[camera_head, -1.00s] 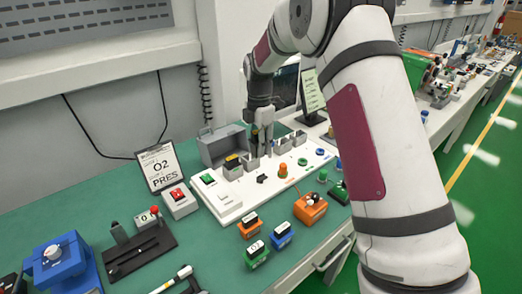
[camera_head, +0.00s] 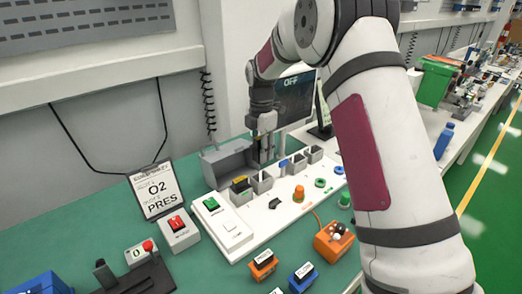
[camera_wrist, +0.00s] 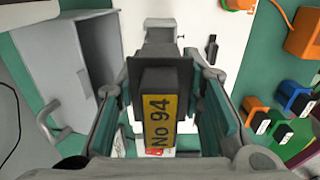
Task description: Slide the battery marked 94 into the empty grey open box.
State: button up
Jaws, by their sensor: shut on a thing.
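The battery marked 94 (camera_wrist: 158,120), dark with a yellow "No 94" label, is between the fingers of my gripper (camera_wrist: 162,88) in the wrist view. My gripper (camera_head: 264,148) is shut on it, above the back of the white panel (camera_head: 232,232) in the head view. Small grey open boxes stand in a row on this panel. The left one (camera_head: 240,197) holds a black and yellow battery. Another grey box (camera_head: 262,186) is just below my gripper, and more (camera_head: 297,170) stand to the right. I cannot tell whether the held battery touches a box.
A larger grey case (camera_head: 222,165) stands behind the panel, left of my gripper. An orange knob (camera_head: 298,193) and green switch (camera_head: 211,204) are on the panel. A red switch box (camera_head: 178,230) and the O2 PRES sign (camera_head: 157,190) stand left. Orange and blue blocks lie in front.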

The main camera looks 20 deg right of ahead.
jog(key=shift+f+b, duration=0.6)
jog(key=shift+f, duration=2.3)
jog(key=shift+f+b, duration=0.6)
jog(key=shift+f, duration=0.45)
jog(key=o, duration=1)
jog(key=shift+o, duration=0.2)
notch_tip(320, 180, up, 12)
